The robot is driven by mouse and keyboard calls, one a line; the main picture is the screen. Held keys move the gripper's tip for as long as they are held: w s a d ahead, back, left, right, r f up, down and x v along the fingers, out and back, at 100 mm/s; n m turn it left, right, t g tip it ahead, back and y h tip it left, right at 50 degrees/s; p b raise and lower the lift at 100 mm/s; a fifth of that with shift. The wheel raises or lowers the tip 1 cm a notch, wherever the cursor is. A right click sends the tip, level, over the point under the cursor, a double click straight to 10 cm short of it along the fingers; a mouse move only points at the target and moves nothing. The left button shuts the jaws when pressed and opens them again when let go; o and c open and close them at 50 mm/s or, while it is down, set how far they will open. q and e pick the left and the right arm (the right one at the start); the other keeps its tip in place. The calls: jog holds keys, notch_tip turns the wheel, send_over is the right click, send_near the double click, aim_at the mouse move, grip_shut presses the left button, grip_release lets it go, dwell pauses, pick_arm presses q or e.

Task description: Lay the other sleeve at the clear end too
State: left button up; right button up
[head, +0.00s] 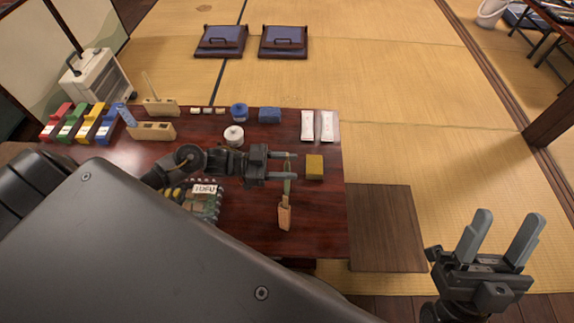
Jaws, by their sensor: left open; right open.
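Two white sleeves, a left one (307,126) and a right one (327,126), lie side by side at the far right corner of the dark red table (255,222). Faint print shows on them. My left gripper (296,166) reaches over the table from the left, open, nearer to me than the sleeves. Its fingers point right, toward a yellow block (315,168). A brush-like tool (285,212) with a green handle passes at its fingertips; I cannot tell whether they touch. My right gripper (508,218) is open and empty, off the table's right side, fingers pointing away from me.
A blue roll (239,112), a blue block (269,115) and a white round container (234,135) stand left of the sleeves. Coloured holders (85,125) fill the far left. A brown board (385,230) adjoins the table's right side.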

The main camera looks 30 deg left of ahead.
pick_arm(q)
jog(key=p+v, duration=0.1)
jog(key=v, duration=0.6)
jog(key=shift+a, duration=0.2)
pick_arm(e)
jog(key=shift+w+a+f+n+g, duration=0.15)
jog(key=shift+w+a+f+g, duration=0.1)
jog(key=shift+w+a+g, duration=0.25)
jog(key=shift+w+a+f+n+g, duration=0.15)
jog(key=shift+w+a+f+g, duration=0.15)
jog(key=shift+g, duration=0.4)
pick_arm(q)
jog(key=shift+s, duration=0.1)
pick_arm(e)
jog(key=shift+s+r, duration=0.1)
pick_arm(q)
jog(key=shift+r, duration=0.1)
